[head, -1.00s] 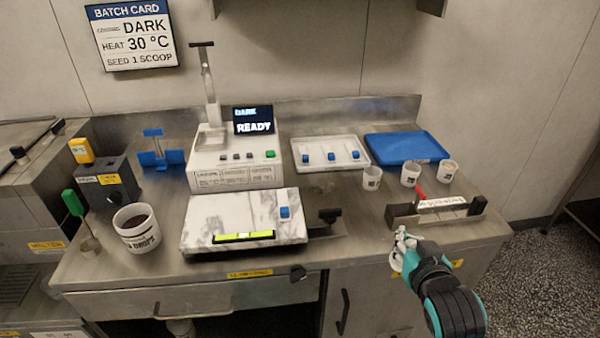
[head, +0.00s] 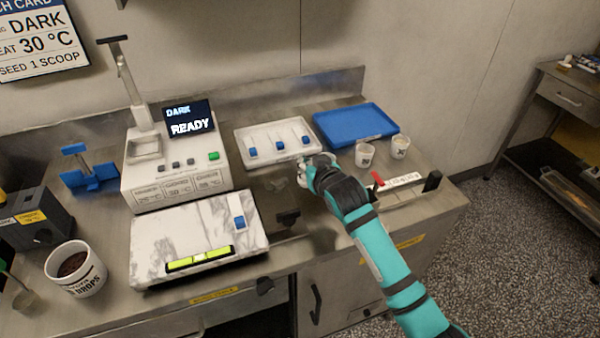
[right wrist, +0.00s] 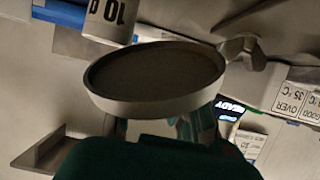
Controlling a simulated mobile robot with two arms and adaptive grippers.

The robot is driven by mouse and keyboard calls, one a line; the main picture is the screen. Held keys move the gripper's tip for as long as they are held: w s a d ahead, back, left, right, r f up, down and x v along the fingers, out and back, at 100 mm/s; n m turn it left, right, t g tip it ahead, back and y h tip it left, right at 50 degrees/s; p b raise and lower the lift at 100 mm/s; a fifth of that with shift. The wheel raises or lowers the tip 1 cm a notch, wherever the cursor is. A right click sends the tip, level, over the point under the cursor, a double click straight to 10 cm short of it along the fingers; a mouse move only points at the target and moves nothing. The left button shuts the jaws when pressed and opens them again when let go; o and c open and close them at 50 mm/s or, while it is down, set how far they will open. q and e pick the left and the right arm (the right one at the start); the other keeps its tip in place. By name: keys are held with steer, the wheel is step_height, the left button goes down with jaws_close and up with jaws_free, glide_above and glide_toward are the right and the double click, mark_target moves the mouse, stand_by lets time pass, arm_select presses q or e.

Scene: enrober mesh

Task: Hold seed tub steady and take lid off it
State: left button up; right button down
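My right gripper (head: 305,173) is at the left end of the row of small white tubs. Two tubs show to its right: a middle one (head: 365,155) and a right one (head: 400,147). The place of the third, leftmost tub is hidden behind my gripper. In the right wrist view a round, shallow grey top with a pale rim (right wrist: 155,80) fills the middle, very close to the palm. Whether it is a lid is not clear, nor whether the fingers touch it. A lettered white tub (right wrist: 108,18) shows above it. My left gripper is not in view.
A blue tray (head: 385,133) and a white tray with blue-handled tools (head: 250,133) lie behind. A rack with a red handle (head: 432,182) stands at right. The white machine (head: 175,180), marble slab (head: 150,262) and chocolate-drops tub (head: 88,283) are at left.

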step_height(320, 180, down, 4)
steer(key=shift+r, duration=0.2)
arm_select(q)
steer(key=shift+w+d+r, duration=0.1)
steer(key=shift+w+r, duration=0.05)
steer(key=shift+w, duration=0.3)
arm_select(e)
steer(key=shift+f, duration=0.15)
steer(key=shift+f, duration=0.2)
steer(key=c, duration=1.5)
jaws_free()
steer(key=shift+o, duration=0.2)
